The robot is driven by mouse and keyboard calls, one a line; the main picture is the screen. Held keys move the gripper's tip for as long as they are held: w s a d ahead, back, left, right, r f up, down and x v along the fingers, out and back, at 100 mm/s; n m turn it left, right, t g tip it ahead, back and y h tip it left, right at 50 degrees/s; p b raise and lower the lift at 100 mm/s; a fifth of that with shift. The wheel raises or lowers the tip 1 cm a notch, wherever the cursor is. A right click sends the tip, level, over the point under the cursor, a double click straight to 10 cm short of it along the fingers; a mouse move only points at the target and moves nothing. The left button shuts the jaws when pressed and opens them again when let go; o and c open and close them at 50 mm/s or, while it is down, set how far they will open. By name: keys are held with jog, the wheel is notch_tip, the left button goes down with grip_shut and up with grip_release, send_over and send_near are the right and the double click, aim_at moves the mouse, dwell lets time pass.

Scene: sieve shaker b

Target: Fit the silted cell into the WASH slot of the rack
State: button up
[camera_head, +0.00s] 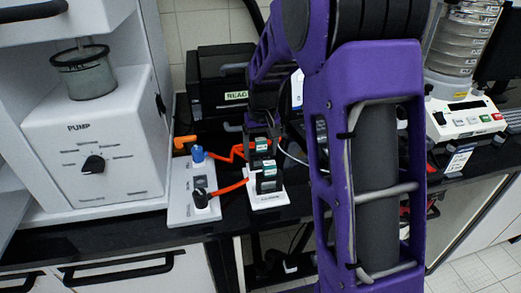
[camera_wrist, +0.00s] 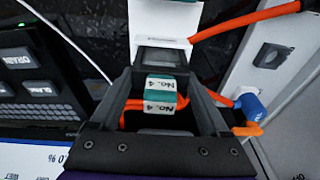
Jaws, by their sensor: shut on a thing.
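My gripper (camera_wrist: 160,80) is shut on a dark cell with teal and white "No. 4" labels (camera_wrist: 160,93). In the head view, my gripper (camera_head: 260,128) is partly hidden by my purple arm, at the far end of the white rack (camera_head: 268,201). Two dark cells with teal-and-white labels show there, a farther one (camera_head: 262,148) under my gripper and a nearer one (camera_head: 269,178) on the rack. The rack's white surface also shows beyond the fingers in the wrist view (camera_wrist: 165,20). I cannot read a WASH mark or tell whether the held cell touches the rack.
A white board (camera_head: 180,206) with a blue plug (camera_head: 197,154) and orange hoses (camera_head: 226,187) lies left of the rack. The white pump (camera_head: 95,145) stands farther left. A black case (camera_head: 222,90) is behind. A sieve shaker (camera_head: 465,115) stands at right.

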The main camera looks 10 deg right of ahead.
jog(key=shift+f, duration=0.2)
jog(key=o, duration=1.5)
jog(key=r, duration=0.4)
jog(key=s+r, duration=0.1)
jog(key=r, duration=0.3)
jog(key=r+p, duration=0.1)
jog(key=r, duration=0.3)
jog(key=shift+s+r, duration=0.15)
jog(key=shift+s, duration=0.25)
